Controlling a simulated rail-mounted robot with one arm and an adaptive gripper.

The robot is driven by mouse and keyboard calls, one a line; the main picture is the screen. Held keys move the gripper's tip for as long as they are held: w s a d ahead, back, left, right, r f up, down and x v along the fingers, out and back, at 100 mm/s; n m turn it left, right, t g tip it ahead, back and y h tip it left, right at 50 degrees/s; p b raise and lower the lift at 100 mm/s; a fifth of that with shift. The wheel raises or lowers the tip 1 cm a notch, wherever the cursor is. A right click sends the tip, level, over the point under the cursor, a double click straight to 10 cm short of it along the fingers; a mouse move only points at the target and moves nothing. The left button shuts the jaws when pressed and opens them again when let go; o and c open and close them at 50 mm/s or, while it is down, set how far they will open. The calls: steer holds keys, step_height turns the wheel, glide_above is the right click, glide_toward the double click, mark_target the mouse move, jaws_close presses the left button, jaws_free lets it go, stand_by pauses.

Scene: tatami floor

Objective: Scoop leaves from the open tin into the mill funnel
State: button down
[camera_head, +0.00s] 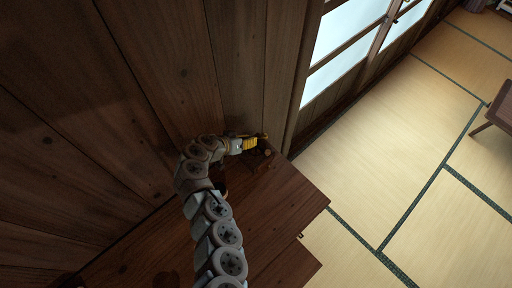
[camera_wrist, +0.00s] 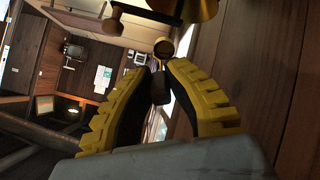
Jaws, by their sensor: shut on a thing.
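My gripper (camera_wrist: 158,70) has yellow ridged fingers, closed on the dark handle of a small scoop (camera_wrist: 163,48) in the wrist view. The scoop's round end shows just beyond the fingertips. A brass-coloured round part, seemingly the mill funnel (camera_wrist: 190,10), is cut off by the top edge of the wrist view, close to the scoop. In the head view my gripper (camera_head: 252,143) is at the far end of the wooden chest top, beside small dark objects I cannot make out. The open tin and its leaves cannot be made out. I cannot tell whether the scoop holds leaves.
The dark wooden chest top (camera_head: 285,205) has a stepped right edge. A plank wall (camera_head: 150,60) stands close behind my arm. A window (camera_head: 345,35) is beyond the far end. Tatami floor (camera_head: 380,150) lies open to the right, with a low wooden table (camera_head: 500,105) at the edge.

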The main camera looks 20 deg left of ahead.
steer(key=shift+f+b, duration=0.3)
steer(key=shift+b, duration=0.2)
steer(key=shift+s+f+b, duration=0.1)
steer(key=shift+b, duration=0.3)
steer(key=shift+a+f+t+b, duration=0.15)
steer(key=shift+t+b, duration=0.25)
steer(key=shift+b, duration=0.45)
steer(key=shift+r+p, duration=0.35)
steer(key=shift+p, duration=0.25)
steer(key=r+p, duration=0.1)
steer(key=p, duration=0.2)
steer(key=shift+d+g, duration=0.2)
steer(key=shift+g, duration=0.2)
steer(key=p, duration=0.1)
steer(key=w+g+p, duration=0.1)
steer(key=p, duration=0.1)
steer(key=shift+d+r+g+y, duration=0.25)
steer(key=shift+r+g+y, duration=0.05)
steer(key=shift+r+y, duration=0.1)
steer(key=shift+w+d+r+g+y+p, duration=0.15)
steer(key=shift+w+d+g+y+p, duration=0.25)
steer(key=shift+w+g+p, duration=0.5)
steer(key=shift+s+f, duration=0.2)
steer(key=shift+s, duration=0.05)
